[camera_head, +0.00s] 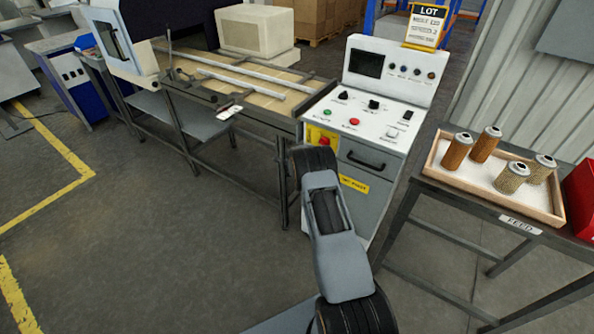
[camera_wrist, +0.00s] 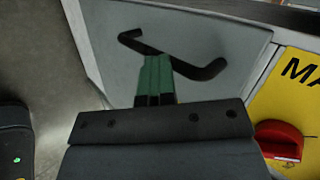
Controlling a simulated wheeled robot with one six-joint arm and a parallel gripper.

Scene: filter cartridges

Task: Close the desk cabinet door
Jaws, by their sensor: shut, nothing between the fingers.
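The desk cabinet (camera_head: 381,207) stands under the white control panel, with a grey door front, a black bar handle (camera_head: 366,162) and a yellow label. In the wrist view a grey door panel (camera_wrist: 210,40) carries a black bar handle (camera_wrist: 207,71). My gripper (camera_wrist: 157,60) is shut and empty, its green fingers overlapping the middle of this handle in the picture. I cannot tell whether they touch it. In the head view my arm covers the left part of the cabinet front and hides the fingers. How far the door stands open cannot be told.
A yellow plate with a red switch (camera_head: 321,138) sits beside my arm's end; the switch also shows close at the right of the wrist view (camera_wrist: 279,140). A feed table (camera_head: 440,182) with a tray (camera_head: 466,187) of several filter cartridges stands right. Open floor lies left.

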